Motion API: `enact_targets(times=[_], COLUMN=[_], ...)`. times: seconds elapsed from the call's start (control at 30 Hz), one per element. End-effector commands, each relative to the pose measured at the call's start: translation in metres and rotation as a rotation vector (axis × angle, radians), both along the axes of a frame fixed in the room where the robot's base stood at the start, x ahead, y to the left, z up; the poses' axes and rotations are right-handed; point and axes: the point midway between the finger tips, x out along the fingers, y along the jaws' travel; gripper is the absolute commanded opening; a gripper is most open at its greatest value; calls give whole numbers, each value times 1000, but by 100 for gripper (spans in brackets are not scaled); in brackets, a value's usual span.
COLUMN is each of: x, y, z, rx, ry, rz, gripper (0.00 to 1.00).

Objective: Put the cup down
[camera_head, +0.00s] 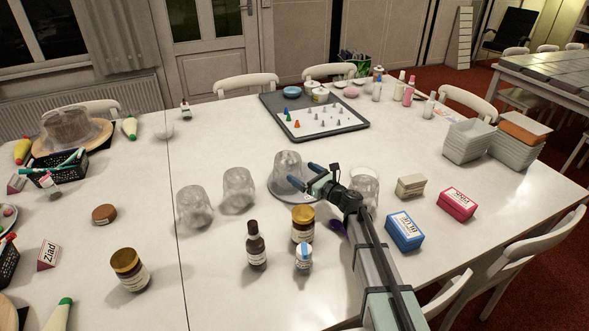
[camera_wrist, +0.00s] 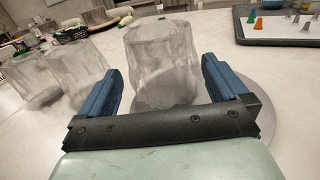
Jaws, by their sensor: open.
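A clear upside-down cup (camera_head: 287,168) stands on a round grey plate (camera_head: 309,197) near the middle of the table. My gripper (camera_head: 303,174) is open beside this cup, with its blue fingers toward it. In the wrist view the cup (camera_wrist: 162,62) stands upright on its rim between and just beyond the two fingers of my gripper (camera_wrist: 162,80), with a visible gap on each side. The grey plate (camera_wrist: 262,115) shows to the right of the fingers. Whether a finger touches the cup cannot be told in the head view.
Two more clear cups (camera_head: 194,206) (camera_head: 238,188) stand to the left, and one (camera_head: 364,186) stands behind my wrist. Brown bottles and jars (camera_head: 256,246) are in front. A dark tray (camera_head: 346,128) with small pieces lies behind. Boxes (camera_head: 405,231) are to the right.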

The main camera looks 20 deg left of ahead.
Motion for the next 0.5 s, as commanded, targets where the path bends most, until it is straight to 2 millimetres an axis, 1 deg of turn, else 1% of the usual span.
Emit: enact_targets(times=[0.03, 0.2, 0.33, 0.5], x=[-6, -12, -14, -14], y=[-9, -26, -32, -34], z=[0, 0, 0, 0], rx=[0, -1, -1, 0], ry=[0, 0, -1, -1], rz=[-1, 0, 1, 1], gripper=[100, 100, 100, 100])
